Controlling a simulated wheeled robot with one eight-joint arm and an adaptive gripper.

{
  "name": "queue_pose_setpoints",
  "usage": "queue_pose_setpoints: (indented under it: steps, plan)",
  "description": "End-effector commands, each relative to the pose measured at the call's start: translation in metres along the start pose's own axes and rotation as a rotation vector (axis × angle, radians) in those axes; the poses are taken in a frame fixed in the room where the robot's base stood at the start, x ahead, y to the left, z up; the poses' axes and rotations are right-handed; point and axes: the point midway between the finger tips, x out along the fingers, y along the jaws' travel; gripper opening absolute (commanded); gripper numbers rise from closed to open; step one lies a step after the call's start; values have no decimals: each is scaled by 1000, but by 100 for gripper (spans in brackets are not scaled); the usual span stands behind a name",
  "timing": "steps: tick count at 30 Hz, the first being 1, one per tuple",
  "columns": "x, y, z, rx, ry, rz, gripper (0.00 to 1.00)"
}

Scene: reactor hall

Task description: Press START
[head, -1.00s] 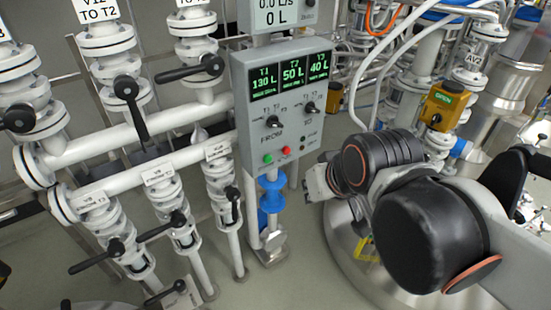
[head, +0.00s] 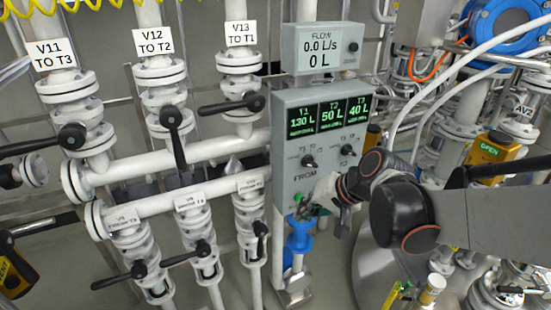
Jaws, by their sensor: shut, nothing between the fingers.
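The grey control panel (head: 283,150) has three green displays reading T1 130 L, T2 50 L and T3 40 L. Below them are two black selector knobs, the left one (head: 309,161) above the word FROM. A green button (head: 299,198) sits near the panel's lower edge; its label is too small to read. My gripper (head: 309,211) is shut and empty, in front of the panel's lower right part, just right of the green button. I cannot tell whether it touches the panel. It hides the red button and the lower right corner.
A flow meter (head: 335,48) above the panel reads 0.0 L/s and 0 L. Pipes with black-handled valves, labelled V11 (head: 53,54), V12 (head: 154,43) and V13 (head: 241,33), stand to the left. A yellow OPEN actuator (head: 490,152) and a steel vessel (head: 375,265) are to the right.

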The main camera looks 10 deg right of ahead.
Motion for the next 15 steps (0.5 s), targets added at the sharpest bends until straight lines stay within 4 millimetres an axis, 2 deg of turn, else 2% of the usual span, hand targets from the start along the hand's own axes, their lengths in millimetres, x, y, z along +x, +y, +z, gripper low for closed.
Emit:
queue_pose_setpoints:
  steps: [2,6,12,15]
  plan:
    - [16,11,-7,45,-2,-30,0]
    - [43,50,-15,139,19,-76,0]
    - [64,92,-20,234,48,-130,0]
    - [69,103,-21,261,57,-146,0]
